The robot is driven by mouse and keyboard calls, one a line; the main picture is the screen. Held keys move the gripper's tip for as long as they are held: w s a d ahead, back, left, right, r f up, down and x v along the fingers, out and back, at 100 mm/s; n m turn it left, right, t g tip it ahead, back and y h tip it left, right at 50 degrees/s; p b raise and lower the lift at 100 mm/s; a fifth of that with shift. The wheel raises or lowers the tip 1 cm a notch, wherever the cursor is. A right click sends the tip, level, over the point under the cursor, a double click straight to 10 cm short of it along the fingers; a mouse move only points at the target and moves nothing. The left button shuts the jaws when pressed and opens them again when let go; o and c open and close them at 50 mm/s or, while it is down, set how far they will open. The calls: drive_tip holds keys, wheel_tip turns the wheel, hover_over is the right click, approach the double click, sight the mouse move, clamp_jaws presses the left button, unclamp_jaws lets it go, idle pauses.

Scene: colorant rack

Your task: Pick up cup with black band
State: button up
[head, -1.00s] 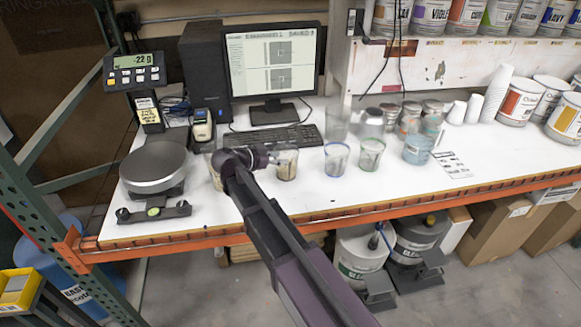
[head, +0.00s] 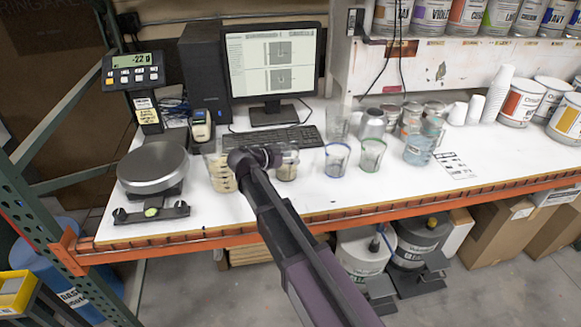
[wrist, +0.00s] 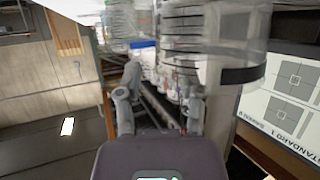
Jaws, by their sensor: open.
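The cup with the black band (head: 287,170) is clear and stands on the white table just right of my gripper, partly hidden by it in the head view. In the wrist view its black band (wrist: 243,76) shows close, to the right of my fingers. That view looks turned over. My gripper (wrist: 160,102) is open with nothing held between its fingers. In the head view my gripper (head: 268,157) is at cup height, between this cup and a clear cup with pale contents (head: 219,172).
A blue-rimmed cup (head: 336,159) and a green-rimmed cup (head: 372,156) stand to the right. A scale (head: 153,169) is on the left. The keyboard (head: 272,139) and monitor (head: 273,65) are behind.

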drive_tip(key=shift+w+d+f, duration=0.15)
drive_tip(key=shift+w+d, duration=0.05)
drive_tip(key=shift+d, duration=0.05)
idle(0.4)
clamp_jaws()
